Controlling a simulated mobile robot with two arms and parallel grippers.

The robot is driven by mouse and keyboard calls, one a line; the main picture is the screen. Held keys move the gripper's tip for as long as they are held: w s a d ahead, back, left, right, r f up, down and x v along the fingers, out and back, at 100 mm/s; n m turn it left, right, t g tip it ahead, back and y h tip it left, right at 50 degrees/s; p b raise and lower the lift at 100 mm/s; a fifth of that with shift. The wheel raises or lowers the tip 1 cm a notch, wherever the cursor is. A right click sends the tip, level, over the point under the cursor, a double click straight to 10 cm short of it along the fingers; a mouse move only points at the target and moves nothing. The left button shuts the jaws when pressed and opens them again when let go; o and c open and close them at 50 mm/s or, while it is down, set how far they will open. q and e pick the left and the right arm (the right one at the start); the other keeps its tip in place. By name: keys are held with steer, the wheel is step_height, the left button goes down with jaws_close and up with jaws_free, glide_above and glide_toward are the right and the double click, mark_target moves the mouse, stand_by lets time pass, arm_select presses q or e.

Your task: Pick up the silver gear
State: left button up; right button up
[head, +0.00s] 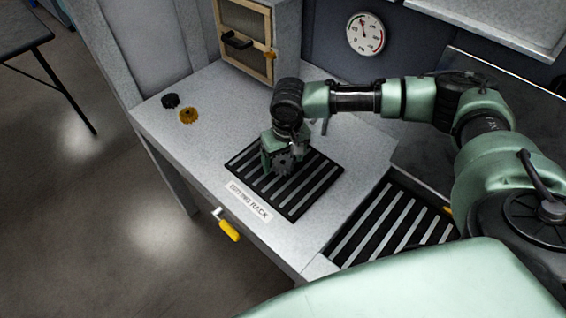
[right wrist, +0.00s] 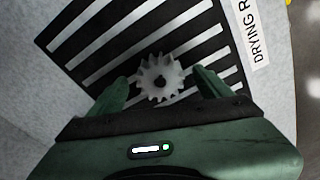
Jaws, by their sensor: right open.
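The silver gear (right wrist: 160,78) lies on the black-and-grey striped drying rack (right wrist: 110,30) in the right wrist view. In the head view the gear (head: 283,163) is a small grey toothed shape beside my gripper, partly covered. My right gripper (head: 275,165) points down over the rack. In the right wrist view its two green fingers (right wrist: 158,88) are open, one on each side of the gear, with no visible grip on it. My left gripper is not in view.
A golden gear (head: 188,115) and a black gear (head: 170,100) lie at the table's back left. A cabinet (head: 246,40) stands behind. A second striped rack (head: 395,225) lies at right. A yellow handle (head: 229,230) hangs at the front edge.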

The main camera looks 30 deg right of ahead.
mark_target(283, 162)
steer(key=c, duration=1.4)
jaws_close()
steer(key=shift+r, duration=0.15)
step_height(283, 162, up, 20)
steer(key=b, duration=0.2)
